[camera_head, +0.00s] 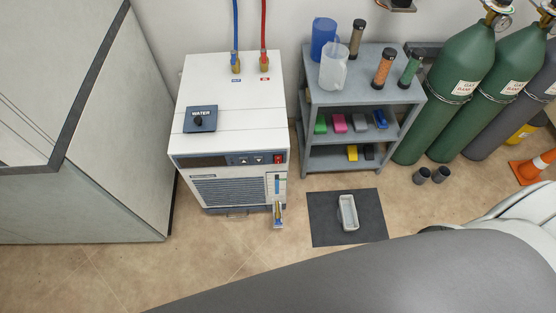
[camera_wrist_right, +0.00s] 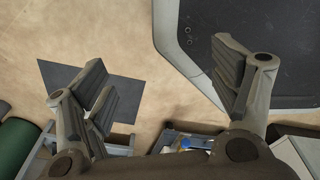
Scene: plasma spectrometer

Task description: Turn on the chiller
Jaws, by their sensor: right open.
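The chiller (camera_head: 230,115) is a white box standing on the floor against the wall, left of the shelf. Its front top strip holds a dark panel (camera_head: 203,161) with two arrow buttons (camera_head: 250,160) and a small red switch (camera_head: 278,159) at the right end. The switch's position is too small to tell. A black water cap (camera_head: 201,119) sits on its top. My right gripper (camera_wrist_right: 165,88) is open and empty in the right wrist view, above the floor. No fingers show in the head view, and my left gripper is not in view.
A grey shelf (camera_head: 350,98) with jugs and filters stands right of the chiller. A dark mat (camera_head: 325,225) with a grey tray (camera_head: 348,228) lies on the floor. Green gas cylinders (camera_head: 462,70) stand at right. A large pale cabinet (camera_head: 110,130) stands left. Blue and red hoses reach the chiller.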

